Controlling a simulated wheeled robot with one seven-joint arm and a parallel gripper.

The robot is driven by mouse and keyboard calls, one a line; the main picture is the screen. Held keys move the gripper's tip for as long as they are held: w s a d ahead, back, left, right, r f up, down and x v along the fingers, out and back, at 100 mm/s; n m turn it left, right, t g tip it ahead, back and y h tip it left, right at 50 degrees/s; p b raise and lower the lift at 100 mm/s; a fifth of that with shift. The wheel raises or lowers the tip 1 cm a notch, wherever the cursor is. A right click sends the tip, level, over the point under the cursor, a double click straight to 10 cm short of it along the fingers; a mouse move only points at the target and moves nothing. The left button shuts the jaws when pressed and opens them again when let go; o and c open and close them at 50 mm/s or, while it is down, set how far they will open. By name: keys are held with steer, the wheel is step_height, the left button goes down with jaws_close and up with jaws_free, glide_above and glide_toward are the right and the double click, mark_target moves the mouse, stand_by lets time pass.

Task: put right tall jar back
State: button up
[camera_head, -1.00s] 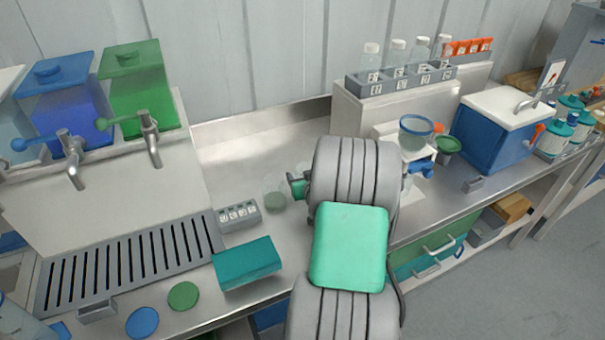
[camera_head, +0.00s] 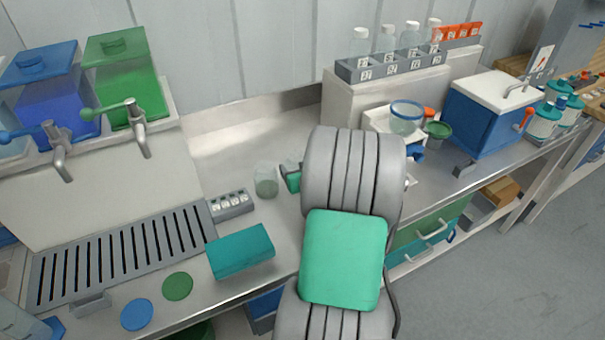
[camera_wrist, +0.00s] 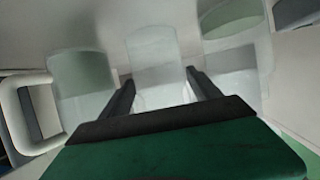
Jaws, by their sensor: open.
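Several clear jars stand on the bench by my gripper. In the head view, one jar (camera_head: 266,181) with a grey-green lower part stands left of my arm; another (camera_head: 291,167) is mostly hidden behind the gripper. In the wrist view, a clear jar (camera_wrist: 155,60) stands upright between the two open fingers of my gripper (camera_wrist: 160,86). A jar with grey-green contents (camera_wrist: 84,75) stands left of it, and a larger one (camera_wrist: 232,55) right of it. I cannot tell whether the fingers touch the middle jar. My arm hides most of the gripper in the head view.
A grey labelled block (camera_head: 231,204) and a teal box (camera_head: 240,250) lie left of my arm. A grey rack of bottles (camera_head: 392,66) stands on the raised shelf at the right. A white loop-shaped part (camera_wrist: 32,112) shows at left in the wrist view.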

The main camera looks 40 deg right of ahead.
steer(key=v, duration=0.7)
steer(key=shift+s+a+r+b, duration=0.1)
steer(key=shift+s+r+b, duration=0.05)
steer(key=shift+s+b, duration=0.15)
steer(key=w+a, duration=0.1)
steer(key=a, duration=0.1)
steer(key=w+a+n+y, duration=0.1)
steer(key=a, duration=0.1)
steer(key=a+y, duration=0.1)
steer(key=a, duration=0.1)
steer(key=shift+w+n+g, duration=0.3)
steer(key=shift+w+n, duration=0.1)
steer(key=s+a+n+g+y, duration=0.1)
steer(key=a+g, duration=0.1)
steer(key=a, duration=0.5)
steer(key=s+a+r+n+g+y, duration=0.1)
steer(key=a+g, duration=0.1)
steer(key=a, duration=0.5)
steer(key=s+a+r+n+g+y, duration=0.1)
steer(key=s+a+y, duration=0.1)
steer(key=a, duration=0.4)
steer(key=shift+s+a+n+g, duration=0.1)
steer(key=shift+a+n+g, duration=0.2)
steer(key=shift+a+g, duration=0.1)
steer(key=s+a+r+g, duration=0.2)
steer(key=s+a, duration=0.2)
steer(key=s, duration=0.2)
steer(key=shift+s+a, duration=0.2)
steer(key=shift+a, duration=0.05)
steer(key=shift+c, duration=0.3)
